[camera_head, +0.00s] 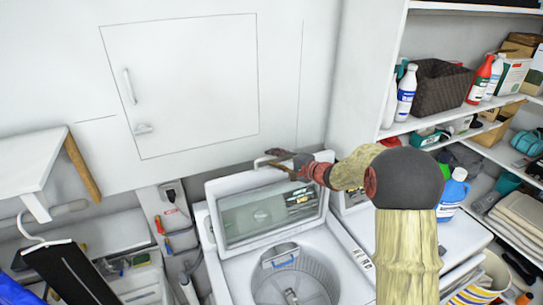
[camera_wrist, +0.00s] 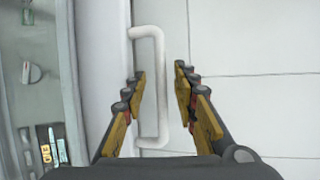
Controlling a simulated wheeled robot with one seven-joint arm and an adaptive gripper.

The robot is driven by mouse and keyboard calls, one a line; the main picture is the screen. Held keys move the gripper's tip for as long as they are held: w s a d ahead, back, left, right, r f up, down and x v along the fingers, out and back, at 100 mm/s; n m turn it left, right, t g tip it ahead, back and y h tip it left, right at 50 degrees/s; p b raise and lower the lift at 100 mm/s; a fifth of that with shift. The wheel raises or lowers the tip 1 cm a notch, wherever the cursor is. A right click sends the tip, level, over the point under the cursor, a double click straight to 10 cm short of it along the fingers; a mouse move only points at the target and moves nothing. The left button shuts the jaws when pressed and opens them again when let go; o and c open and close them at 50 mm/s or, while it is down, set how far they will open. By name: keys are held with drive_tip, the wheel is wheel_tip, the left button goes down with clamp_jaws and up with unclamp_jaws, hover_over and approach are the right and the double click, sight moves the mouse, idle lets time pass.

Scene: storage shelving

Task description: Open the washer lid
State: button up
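The washer (camera_head: 345,275) is a white top-loader at the lower centre of the head view. Its lid (camera_head: 212,190) stands raised and leaning back, with a see-through window, and the drum (camera_head: 302,268) is exposed below. A white bar handle (camera_wrist: 161,85) sits on the lid's edge. My gripper (camera_head: 286,160) is at the lid's top edge in the head view. In the wrist view my gripper (camera_wrist: 160,88) is open, one finger on each side of the handle, with gaps showing. My arm hides part of the lid's right side.
A white wall with a cabinet door (camera_head: 180,85) stands close behind the lid. Shelves (camera_head: 440,120) with bottles and a dark basket (camera_head: 440,86) are at the right. A hanger with black cloth (camera_head: 70,272) is at the lower left.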

drive_tip(key=shift+x, duration=0.85)
drive_tip(key=shift+c, duration=1.2)
clamp_jaws()
